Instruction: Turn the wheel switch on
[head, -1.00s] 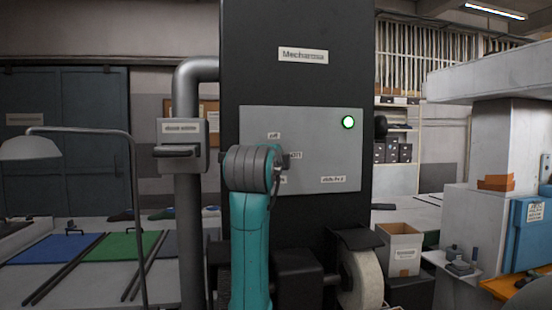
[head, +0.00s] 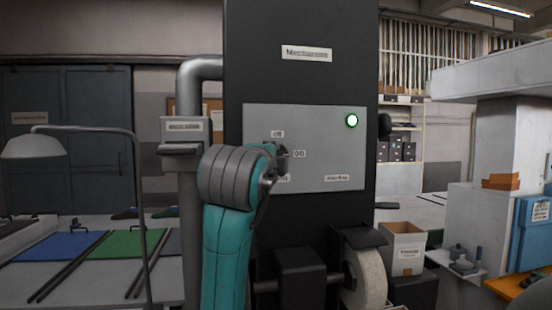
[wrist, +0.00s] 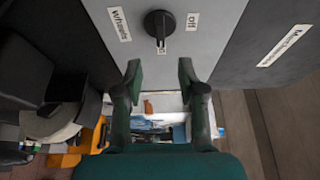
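The wheel switch (wrist: 159,24) is a round black knob with a raised ridge on a grey panel (head: 335,150). In the wrist view its ridge runs up and down, with its lower end close to the "on" label (wrist: 161,50). The "off" label (wrist: 193,21) is on its right and the "wheels" label (wrist: 119,24) on its left. My gripper (wrist: 160,70) is open and empty, its green fingers apart, just below the knob in the wrist view and not around it. In the head view my arm hides most of the gripper and makes the knob hard to make out.
The panel is on a tall black machine (head: 300,80) and carries a lit green lamp (head: 352,120). A grey pipe (head: 190,230) with a labelled box stands left of it. A pale wheel (head: 368,278) and a cardboard box (head: 407,250) are low at the right.

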